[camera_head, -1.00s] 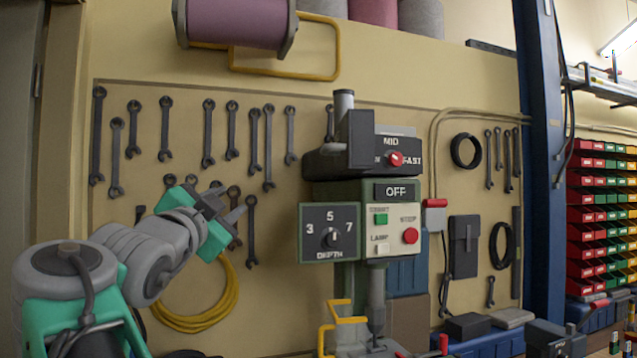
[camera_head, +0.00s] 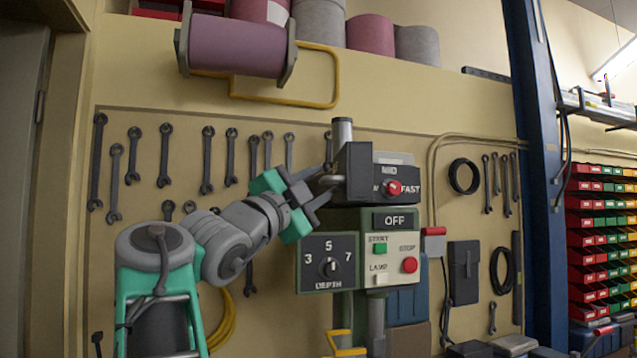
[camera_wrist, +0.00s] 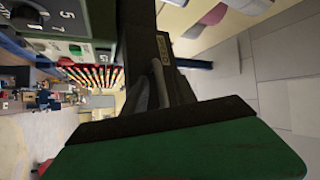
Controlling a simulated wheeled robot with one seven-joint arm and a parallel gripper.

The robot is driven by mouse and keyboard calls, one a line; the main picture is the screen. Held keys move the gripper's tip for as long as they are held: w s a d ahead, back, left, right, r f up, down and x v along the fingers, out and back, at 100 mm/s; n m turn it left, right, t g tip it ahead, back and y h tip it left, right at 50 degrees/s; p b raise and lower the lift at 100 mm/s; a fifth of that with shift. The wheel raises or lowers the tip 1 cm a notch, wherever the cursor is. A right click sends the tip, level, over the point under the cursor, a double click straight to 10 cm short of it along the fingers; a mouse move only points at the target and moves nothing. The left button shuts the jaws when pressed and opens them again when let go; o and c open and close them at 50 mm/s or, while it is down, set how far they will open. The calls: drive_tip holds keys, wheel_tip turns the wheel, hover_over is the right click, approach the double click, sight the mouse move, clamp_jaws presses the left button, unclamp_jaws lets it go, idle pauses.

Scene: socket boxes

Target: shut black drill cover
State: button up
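The black drill cover (camera_head: 358,172) is a dark box-like panel on the upper left of the drill press head, with a grey handle (camera_head: 330,180) on its left side. It appears to stand out from the head, whose MID/FAST knob (camera_head: 393,188) is uncovered to its right. My gripper (camera_head: 322,183), green with dark fingers, is just left of the cover with its fingers apart, around or right beside the handle. I cannot tell whether they touch it. In the wrist view the dark cover (camera_wrist: 180,88) and grey handle (camera_wrist: 158,82) are close ahead.
The depth dial panel (camera_head: 329,262) is just below my gripper, and the OFF/start/stop panel (camera_head: 394,250) is to its right. Wrenches (camera_head: 208,160) hang on the wall behind.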

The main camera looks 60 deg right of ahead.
clamp_jaws()
idle(1.3)
